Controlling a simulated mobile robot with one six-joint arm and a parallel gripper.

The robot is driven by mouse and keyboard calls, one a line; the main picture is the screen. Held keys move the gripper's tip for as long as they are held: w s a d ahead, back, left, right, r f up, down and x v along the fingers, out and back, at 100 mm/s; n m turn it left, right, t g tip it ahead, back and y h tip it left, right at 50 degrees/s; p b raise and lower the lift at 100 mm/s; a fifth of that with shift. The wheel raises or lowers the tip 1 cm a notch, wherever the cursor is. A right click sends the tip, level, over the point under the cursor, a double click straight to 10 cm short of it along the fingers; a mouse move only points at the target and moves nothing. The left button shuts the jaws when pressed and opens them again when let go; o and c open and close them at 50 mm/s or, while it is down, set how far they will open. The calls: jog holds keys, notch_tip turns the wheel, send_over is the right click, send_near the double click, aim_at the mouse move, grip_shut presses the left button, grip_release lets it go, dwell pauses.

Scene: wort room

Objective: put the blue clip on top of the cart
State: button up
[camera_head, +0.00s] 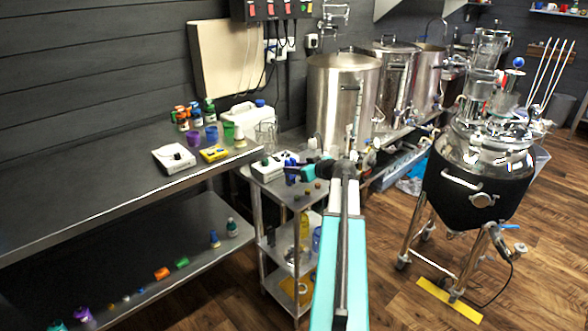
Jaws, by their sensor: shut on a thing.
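The cart (280,192) is a narrow steel trolley with several shelves, at the middle of the view beside the long bench. Its top carries a small white device, small dark round things and other small items. My gripper (291,174) is at the end of my teal and black arm, over the cart's top, pointing left. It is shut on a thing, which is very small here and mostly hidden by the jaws. A small blue patch shows right by the jaws; I take it for the blue clip (291,159), but its outline is unclear. I cannot tell whether it touches the cart.
The steel bench (90,195) at left holds a white scale (174,158), a yellow meter (214,154), coloured cups, bottles and a white jug (247,113). Steel tanks (340,95) stand behind the cart. A black-jacketed kettle (480,180) on legs stands right, with wooden floor between.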

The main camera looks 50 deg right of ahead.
jog(key=o, duration=1.1)
jog(key=shift+c, duration=0.2)
jog(key=b+v, duration=0.1)
jog(key=v, duration=1.1)
jog(key=shift+b, duration=0.3)
jog(key=shift+w+r, duration=0.1)
